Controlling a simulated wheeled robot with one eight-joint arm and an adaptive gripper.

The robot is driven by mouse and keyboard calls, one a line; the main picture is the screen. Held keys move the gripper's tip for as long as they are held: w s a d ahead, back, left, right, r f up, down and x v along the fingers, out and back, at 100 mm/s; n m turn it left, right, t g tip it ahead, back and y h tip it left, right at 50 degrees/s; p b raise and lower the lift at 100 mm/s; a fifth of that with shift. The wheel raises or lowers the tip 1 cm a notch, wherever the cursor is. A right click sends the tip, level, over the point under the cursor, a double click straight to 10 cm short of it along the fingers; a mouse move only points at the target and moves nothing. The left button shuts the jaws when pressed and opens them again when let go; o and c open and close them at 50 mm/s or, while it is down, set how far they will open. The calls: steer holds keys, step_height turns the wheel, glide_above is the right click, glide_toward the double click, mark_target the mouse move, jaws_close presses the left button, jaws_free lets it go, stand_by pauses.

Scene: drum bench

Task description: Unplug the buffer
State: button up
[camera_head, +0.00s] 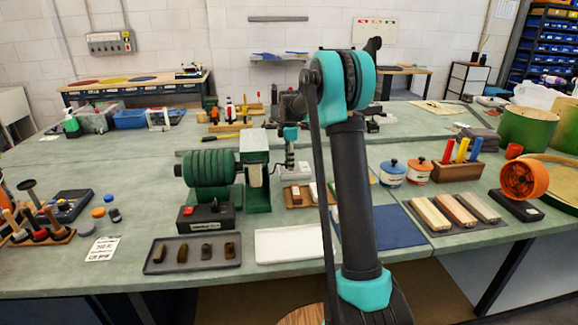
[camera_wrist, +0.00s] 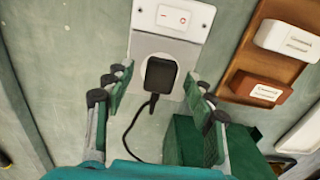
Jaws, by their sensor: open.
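The buffer (camera_head: 208,168) is a green bench machine with dark green wheels, standing left of centre in the head view. Part of a green body, probably its housing, shows at the lower right of the wrist view (camera_wrist: 186,143). A black plug (camera_wrist: 160,74) sits in a pale socket plate (camera_wrist: 142,47) with a switch. A black cord (camera_wrist: 133,123) trails from the plug. My gripper (camera_wrist: 158,82) is open, its fingers on either side of the plug, with visible gaps. In the head view its teal end is small beside the buffer, and the plug cannot be made out.
A dark tray of small blocks (camera_head: 192,252) and a white tray (camera_head: 290,243) lie in front of the buffer. Blue (camera_head: 393,173) and orange (camera_head: 418,171) pots stand right of my arm.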

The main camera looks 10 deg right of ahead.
stand_by(0.7)
jaws_close()
stand_by(0.3)
steer(key=shift+r, duration=3)
jaws_free()
steer(key=shift+r, duration=0.1)
